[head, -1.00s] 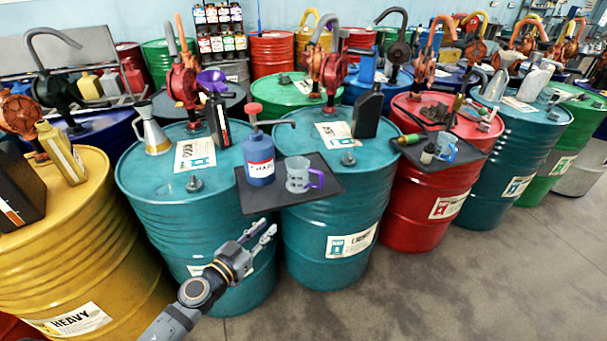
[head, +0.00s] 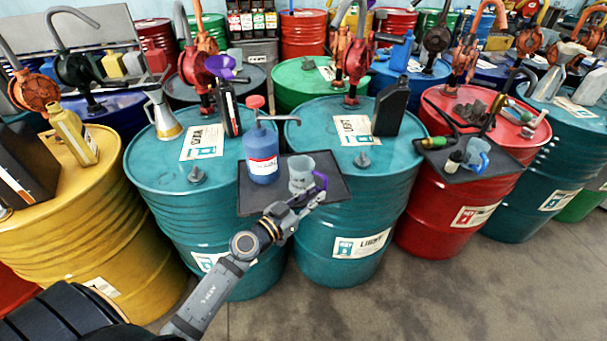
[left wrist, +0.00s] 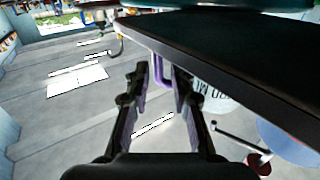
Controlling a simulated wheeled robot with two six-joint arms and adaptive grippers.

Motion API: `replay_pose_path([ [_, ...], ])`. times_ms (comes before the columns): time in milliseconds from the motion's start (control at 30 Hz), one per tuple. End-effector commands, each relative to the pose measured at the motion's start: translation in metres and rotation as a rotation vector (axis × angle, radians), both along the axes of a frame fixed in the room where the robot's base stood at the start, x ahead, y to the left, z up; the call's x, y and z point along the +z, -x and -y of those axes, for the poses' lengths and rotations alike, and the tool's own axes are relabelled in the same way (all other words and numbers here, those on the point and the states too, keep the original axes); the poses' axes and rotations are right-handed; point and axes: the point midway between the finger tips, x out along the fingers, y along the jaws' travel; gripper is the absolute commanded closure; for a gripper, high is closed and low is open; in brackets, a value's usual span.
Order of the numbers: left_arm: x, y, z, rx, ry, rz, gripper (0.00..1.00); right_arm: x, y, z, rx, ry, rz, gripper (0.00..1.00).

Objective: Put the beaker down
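The clear beaker (head: 300,173) with a purple handle stands upright on the dark tray (head: 247,199) between the two teal drums. My left gripper (head: 308,201) is at the tray's front edge, beside the beaker's handle side. In the left wrist view the two fingers (left wrist: 160,76) are apart. The purple handle (left wrist: 161,72) shows between them, with a gap visible around it. The beaker's printed wall (left wrist: 215,97) is partly hidden behind the right finger. The right gripper is in neither view.
A blue pump bottle (head: 261,152) stands on the same tray, left of the beaker. A black bottle (head: 392,105) is on the teal drum behind. A second tray on the red drum holds a blue-handled beaker (head: 476,155). Open floor (head: 440,300) lies at front right.

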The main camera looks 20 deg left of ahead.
Motion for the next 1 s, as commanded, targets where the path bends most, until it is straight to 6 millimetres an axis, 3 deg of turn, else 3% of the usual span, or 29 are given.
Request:
replay_pose_path([
  [133,0.003,-0.013,0.007,0.002,0.004,0.003,0.76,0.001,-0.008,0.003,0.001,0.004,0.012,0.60],
  [333,0.004,-0.042,0.020,0.002,0.003,0.002,0.76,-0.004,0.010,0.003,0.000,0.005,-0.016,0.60],
  [600,0.004,-0.047,0.022,0.000,0.001,0.000,0.76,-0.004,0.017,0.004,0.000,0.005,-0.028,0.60],
  [800,0.004,-0.047,0.022,0.001,0.000,0.000,1.00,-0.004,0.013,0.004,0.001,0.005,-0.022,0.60],
  [1000,0.003,-0.047,0.022,0.001,0.000,0.000,1.00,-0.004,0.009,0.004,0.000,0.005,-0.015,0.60],
])
